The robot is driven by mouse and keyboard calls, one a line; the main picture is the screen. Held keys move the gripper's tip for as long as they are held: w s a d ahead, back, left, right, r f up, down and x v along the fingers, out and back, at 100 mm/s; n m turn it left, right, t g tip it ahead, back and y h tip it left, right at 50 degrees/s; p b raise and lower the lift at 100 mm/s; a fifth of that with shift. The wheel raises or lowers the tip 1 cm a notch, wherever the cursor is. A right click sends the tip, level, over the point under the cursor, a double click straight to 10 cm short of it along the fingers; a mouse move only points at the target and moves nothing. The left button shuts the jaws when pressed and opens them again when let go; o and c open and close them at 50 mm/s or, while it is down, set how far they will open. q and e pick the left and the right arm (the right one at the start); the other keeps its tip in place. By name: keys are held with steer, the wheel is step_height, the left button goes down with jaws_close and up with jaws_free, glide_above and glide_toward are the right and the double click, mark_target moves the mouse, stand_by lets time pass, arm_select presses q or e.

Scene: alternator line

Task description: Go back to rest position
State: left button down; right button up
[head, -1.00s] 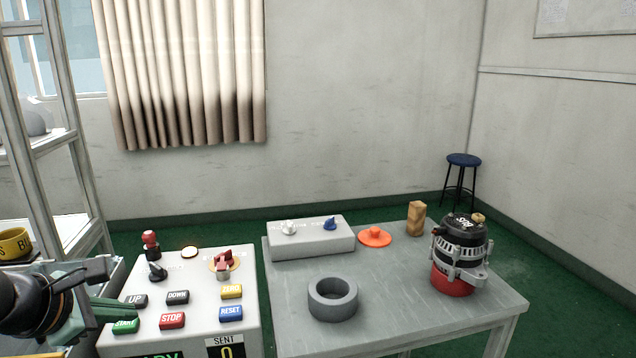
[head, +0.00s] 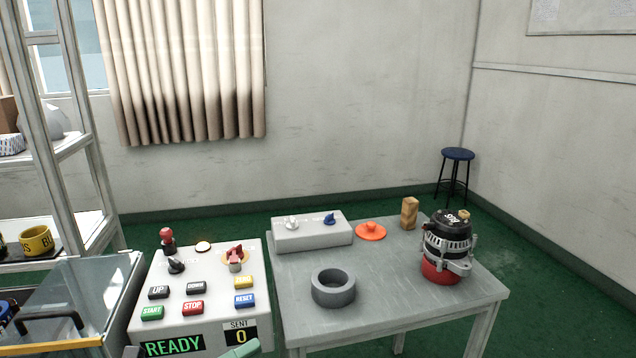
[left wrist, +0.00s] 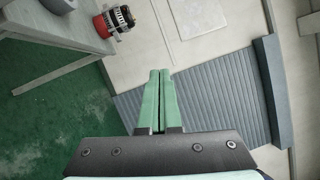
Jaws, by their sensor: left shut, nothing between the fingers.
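My left gripper shows only as a green piece (head: 241,351) at the bottom edge of the head view, in front of the control panel (head: 262,318). In the left wrist view, its two green fingers (left wrist: 158,100) are together with nothing between them. They point past the grey table (left wrist: 50,40), over the floor and a grey ribbed surface (left wrist: 205,108). My right gripper is in neither view.
The panel has several coloured buttons and a READY display (head: 174,345). On the table (head: 400,308) stand a grey ring (head: 333,300), a switch box (head: 312,240), an orange disc (head: 370,233), a wooden block (head: 409,213) and an alternator (head: 447,250). A glass-topped case (head: 95,285) is left.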

arm_select(q)
steer(key=a+f+n+t+y+p, duration=0.1)
steer(key=a+f+n+t+y, duration=0.2)
steer(key=f+n+y, duration=0.5)
steer(key=a+f+n+t+y+p, duration=0.25)
steer(key=a+f+n, duration=0.2)
steer(key=n, duration=0.75)
steer(key=s+d+f+n+g+y, duration=0.1)
steer(key=s+f+n+g+y, duration=0.2)
steer(key=s+f+n+g, duration=0.4)
steer(key=s+f+n+p, duration=0.1)
steer(key=s+f+n, duration=0.1)
steer(key=s+f, duration=0.6)
steer(key=shift+d+f+n, duration=0.25)
steer(key=shift+f+n, duration=0.15)
steer(key=shift+f, duration=0.05)
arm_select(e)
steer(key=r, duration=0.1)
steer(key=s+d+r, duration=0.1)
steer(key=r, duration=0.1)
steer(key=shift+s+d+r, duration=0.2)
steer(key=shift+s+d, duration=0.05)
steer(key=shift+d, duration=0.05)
